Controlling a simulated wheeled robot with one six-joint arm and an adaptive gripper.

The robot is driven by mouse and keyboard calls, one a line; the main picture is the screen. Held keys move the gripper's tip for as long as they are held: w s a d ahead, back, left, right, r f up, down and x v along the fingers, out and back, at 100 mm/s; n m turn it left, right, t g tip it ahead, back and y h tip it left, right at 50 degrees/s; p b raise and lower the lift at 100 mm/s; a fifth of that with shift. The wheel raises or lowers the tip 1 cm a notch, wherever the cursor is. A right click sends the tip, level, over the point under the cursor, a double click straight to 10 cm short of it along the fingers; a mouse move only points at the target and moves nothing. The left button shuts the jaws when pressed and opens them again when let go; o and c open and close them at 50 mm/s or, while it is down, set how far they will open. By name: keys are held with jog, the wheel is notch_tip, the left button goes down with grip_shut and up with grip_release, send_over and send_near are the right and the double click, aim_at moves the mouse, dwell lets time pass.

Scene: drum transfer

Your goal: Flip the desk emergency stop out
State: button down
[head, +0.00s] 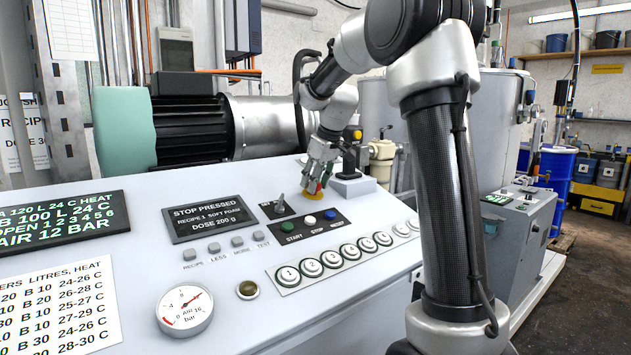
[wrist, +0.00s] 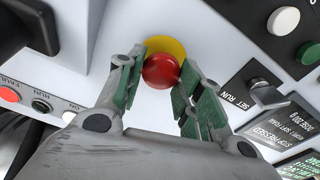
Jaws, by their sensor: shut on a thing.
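The desk emergency stop is a red mushroom button (wrist: 161,71) on a yellow round base (wrist: 166,46) in the wrist view. It also shows in the head view as a small red and yellow spot (head: 313,188) at the back of the desk panel, partly hidden by my gripper. My gripper (head: 320,178) points down at it, and in the wrist view its green-padded fingers (wrist: 159,84) stand on both sides of the red button, closed on it. The desk display (head: 209,217) reads STOP PRESSED, RECIPE 1 SOFT FOAM, DOSE 200 g.
A SET RUN key switch (head: 279,204) and the START, STOP and RESET buttons (head: 310,222) lie in front of the emergency stop. A grey box with a joystick (head: 347,178) stands close on its right. Several numbered buttons (head: 338,256) line the desk front. A pressure gauge (head: 184,309) sits at lower left.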

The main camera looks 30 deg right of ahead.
jog(key=shift+s+r, duration=0.2)
jog(key=shift+r, duration=0.45)
jog(key=c, duration=0.9)
grip_release()
jog(key=shift+c, duration=0.2)
jog(key=v, duration=1.2)
jog(key=shift+d, duration=0.1)
